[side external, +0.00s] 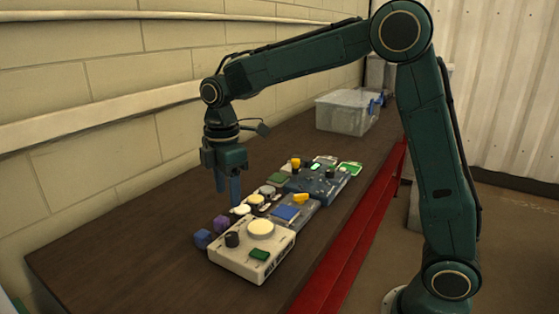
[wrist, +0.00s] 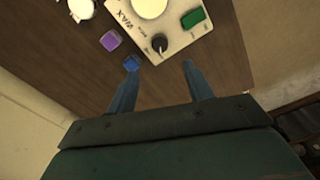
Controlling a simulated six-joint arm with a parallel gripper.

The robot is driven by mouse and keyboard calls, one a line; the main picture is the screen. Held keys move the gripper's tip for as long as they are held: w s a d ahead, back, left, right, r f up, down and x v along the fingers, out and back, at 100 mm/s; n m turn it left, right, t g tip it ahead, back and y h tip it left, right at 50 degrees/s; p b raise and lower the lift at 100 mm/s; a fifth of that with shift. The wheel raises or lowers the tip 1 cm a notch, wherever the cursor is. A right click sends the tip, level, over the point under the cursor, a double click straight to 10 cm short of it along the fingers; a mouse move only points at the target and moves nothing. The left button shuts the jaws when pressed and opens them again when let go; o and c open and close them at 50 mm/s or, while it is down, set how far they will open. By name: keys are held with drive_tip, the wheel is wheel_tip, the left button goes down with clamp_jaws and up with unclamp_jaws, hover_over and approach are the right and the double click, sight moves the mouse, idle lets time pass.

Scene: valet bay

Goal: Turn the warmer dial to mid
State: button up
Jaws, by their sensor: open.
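The warmer is a white box (side external: 235,262) marked WAX, at the near end of the bench; it also shows in the wrist view (wrist: 181,44). It carries a black dial (side external: 232,240), a cream round top (side external: 260,228) and a green button (side external: 259,254). In the wrist view the dial (wrist: 159,43) lies just beyond the gap between my fingertips. My gripper (side external: 229,196) points down, open and empty, above the bench near the warmer; its two blue fingers also show in the wrist view (wrist: 160,72). The dial's setting is too small to read.
A purple block (side external: 221,223) and a blue block (side external: 202,238) lie beside the warmer. Other devices, with a blue pad (side external: 286,213) and a dark blue panel (side external: 318,184), stand behind it. A clear bin (side external: 345,112) is farther back. The bench's left side is bare.

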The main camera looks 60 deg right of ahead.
sight(232, 235)
wheel_tip(232, 235, down, 11)
drive_tip(key=shift+f, duration=0.2)
idle(0.4)
drive_tip(key=c, duration=1)
drive_tip(key=shift+o, duration=0.2)
drive_tip(key=shift+m, duration=0.4)
drive_tip(key=m, duration=1.1)
